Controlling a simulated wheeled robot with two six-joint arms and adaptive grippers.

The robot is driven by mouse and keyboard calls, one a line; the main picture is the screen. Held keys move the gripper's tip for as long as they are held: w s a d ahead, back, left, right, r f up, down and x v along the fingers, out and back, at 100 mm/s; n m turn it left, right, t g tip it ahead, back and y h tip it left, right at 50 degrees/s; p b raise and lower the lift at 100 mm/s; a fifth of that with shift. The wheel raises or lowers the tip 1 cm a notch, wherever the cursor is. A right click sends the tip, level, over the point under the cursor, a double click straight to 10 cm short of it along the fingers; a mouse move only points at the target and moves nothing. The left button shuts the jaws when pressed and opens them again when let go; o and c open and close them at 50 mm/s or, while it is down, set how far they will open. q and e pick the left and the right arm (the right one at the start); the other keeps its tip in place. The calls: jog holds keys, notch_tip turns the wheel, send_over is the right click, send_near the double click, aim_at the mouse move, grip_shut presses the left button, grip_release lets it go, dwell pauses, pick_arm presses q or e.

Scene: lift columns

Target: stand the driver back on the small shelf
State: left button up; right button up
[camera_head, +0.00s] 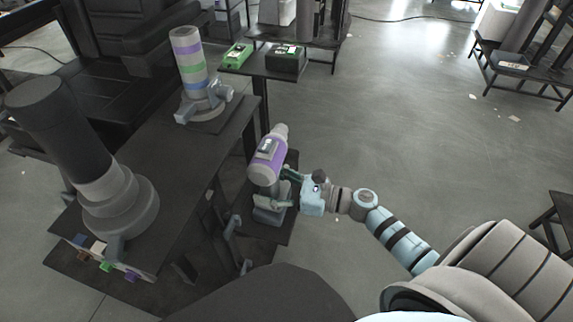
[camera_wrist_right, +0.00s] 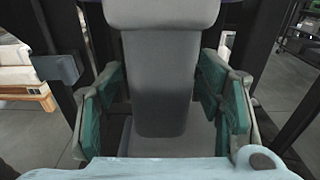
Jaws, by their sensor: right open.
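The driver (camera_head: 266,162), with a grey and purple body, stands upright on its grey base on the small dark shelf (camera_head: 278,236) beside the bench. In the right wrist view its grey handle (camera_wrist_right: 160,88) rises in the middle above a wider foot. My right gripper (camera_head: 281,188) comes in from the right around the handle. It also shows in the wrist view (camera_wrist_right: 166,105), with a green-padded finger on each side and gaps between pads and handle. It is open. My left gripper is not in view.
The dark bench (camera_head: 165,165) left of the shelf carries a large dark-and-grey column (camera_head: 75,140) and a banded column (camera_head: 188,60). A farther shelf (camera_head: 262,68) holds a green item (camera_head: 236,54) and a black box (camera_head: 287,58).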

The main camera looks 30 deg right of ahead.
jog(key=p+v, duration=0.1)
jog(key=v, duration=1.1)
jog(key=shift+f, duration=0.1)
